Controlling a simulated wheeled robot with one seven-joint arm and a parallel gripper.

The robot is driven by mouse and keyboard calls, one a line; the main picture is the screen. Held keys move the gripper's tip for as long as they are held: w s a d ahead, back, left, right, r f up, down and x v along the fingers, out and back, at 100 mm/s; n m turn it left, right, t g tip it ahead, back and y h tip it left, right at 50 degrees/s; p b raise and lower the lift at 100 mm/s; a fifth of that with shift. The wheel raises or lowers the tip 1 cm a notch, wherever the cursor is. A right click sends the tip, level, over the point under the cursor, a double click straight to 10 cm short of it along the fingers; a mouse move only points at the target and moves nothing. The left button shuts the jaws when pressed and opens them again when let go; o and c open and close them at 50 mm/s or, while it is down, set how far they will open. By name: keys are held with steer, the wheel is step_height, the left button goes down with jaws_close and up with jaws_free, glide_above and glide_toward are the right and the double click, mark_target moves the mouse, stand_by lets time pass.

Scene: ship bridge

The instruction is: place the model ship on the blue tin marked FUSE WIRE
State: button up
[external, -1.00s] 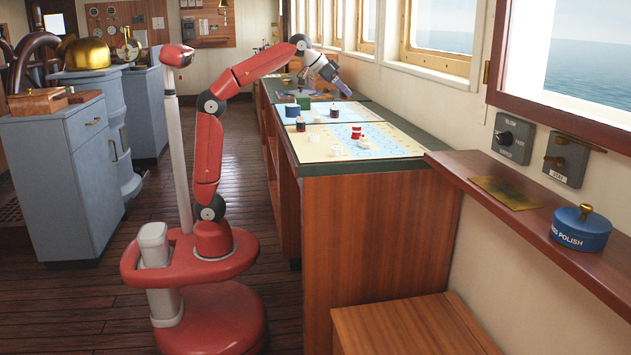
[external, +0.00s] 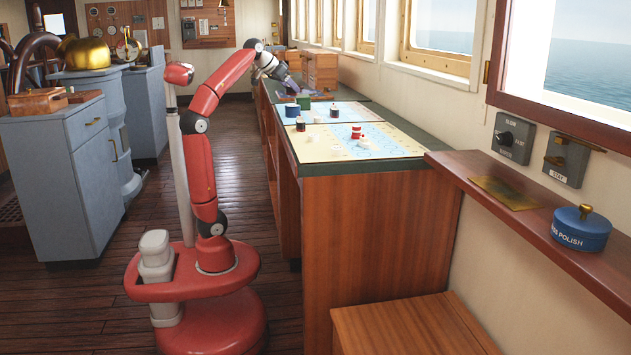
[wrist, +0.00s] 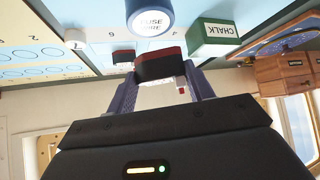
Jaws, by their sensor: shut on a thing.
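In the wrist view, my gripper (wrist: 161,78) is shut on the model ship (wrist: 158,66), a dark hull with red between the two fingers. The blue tin marked FUSE WIRE (wrist: 150,20) is just beyond the ship, at the top edge and partly cut off. The ship appears apart from the tin, though the gap in depth is hard to judge. In the external view, my gripper (external: 290,86) is over the far part of the chart table, behind the blue tin (external: 291,110). The ship is too small to make out there.
A green CHALK box (wrist: 214,38) stands close beside the tin. Small dark jars (external: 300,124) and a red-and-white piece (external: 356,132) stand on the charts (external: 345,150). A wooden drawer box (external: 320,71) is at the window side. The near chart's front is mostly clear.

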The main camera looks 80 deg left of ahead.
mark_target(289, 94)
steer(key=shift+f+b, duration=0.7)
steer(key=shift+f, duration=1.3)
steer(key=shift+f, duration=0.1)
steer(key=o, duration=1)
steer(key=shift+c, duration=0.2)
steer(key=shift+r, duration=0.25)
steer(key=p+v, duration=0.3)
steer(key=v, duration=0.8)
steer(key=shift+s+d+r, duration=0.2)
steer(key=shift+s+r, duration=0.05)
steer(key=shift+s, duration=0.05)
